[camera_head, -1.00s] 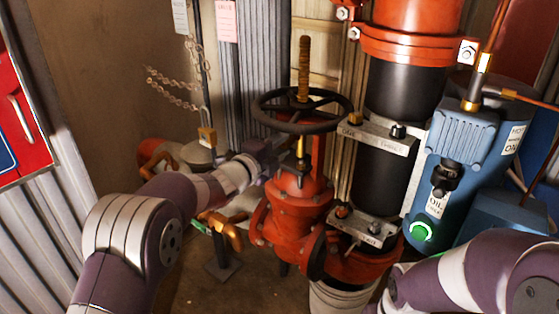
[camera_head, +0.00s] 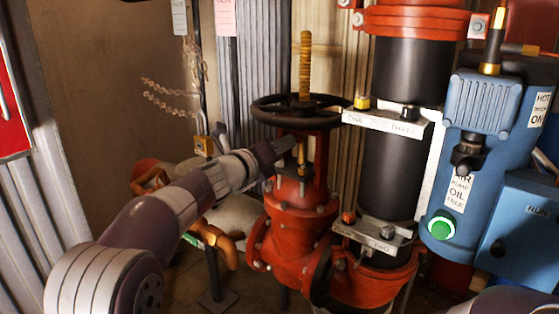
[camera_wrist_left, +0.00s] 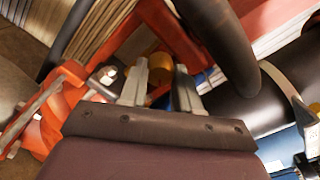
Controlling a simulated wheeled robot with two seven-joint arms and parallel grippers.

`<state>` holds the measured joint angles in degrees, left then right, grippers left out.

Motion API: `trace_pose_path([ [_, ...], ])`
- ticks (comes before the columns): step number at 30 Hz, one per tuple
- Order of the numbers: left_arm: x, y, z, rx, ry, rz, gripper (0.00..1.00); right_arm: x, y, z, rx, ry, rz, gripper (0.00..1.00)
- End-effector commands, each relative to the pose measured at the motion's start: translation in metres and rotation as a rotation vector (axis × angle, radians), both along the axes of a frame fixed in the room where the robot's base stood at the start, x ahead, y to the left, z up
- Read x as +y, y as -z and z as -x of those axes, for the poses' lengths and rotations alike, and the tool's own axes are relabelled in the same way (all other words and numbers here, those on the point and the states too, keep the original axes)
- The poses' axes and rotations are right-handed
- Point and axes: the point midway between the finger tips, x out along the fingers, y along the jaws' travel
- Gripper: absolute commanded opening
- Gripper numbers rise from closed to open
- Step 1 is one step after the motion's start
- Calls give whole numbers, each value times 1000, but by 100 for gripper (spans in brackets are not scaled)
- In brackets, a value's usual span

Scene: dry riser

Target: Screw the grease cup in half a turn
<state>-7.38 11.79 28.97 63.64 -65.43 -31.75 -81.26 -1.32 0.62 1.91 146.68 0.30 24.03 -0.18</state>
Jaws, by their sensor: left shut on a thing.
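The red gate valve (camera_head: 296,235) stands in the middle of the head view under a black handwheel (camera_head: 300,107). My left gripper (camera_head: 288,144) reaches in from the left, just below the wheel at the valve's yoke, and is shut. In the left wrist view, its two grey fingertips (camera_wrist_left: 163,88) stand either side of a small brass part (camera_wrist_left: 159,68), apparently the grease cup. The fingers hide part of it, and its thread is not visible. My right gripper is out of view.
A threaded brass stem (camera_head: 305,65) rises above the wheel. To the right are a black pipe with labelled plates (camera_head: 386,122), a blue pump (camera_head: 483,145) and a lit green button (camera_head: 441,226). An orange-handled valve (camera_head: 222,242) stands low on the left.

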Motion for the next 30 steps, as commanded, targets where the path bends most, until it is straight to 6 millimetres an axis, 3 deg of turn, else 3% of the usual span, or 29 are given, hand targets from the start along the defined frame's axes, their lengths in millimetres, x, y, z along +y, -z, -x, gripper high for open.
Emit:
trace_pose_path([
  [1,0,7,0,-24,-1,-34,1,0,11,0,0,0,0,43],
  [12,0,6,0,-228,0,-316,1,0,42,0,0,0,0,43],
  [30,0,2,0,-444,1,-614,1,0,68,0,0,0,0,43],
])
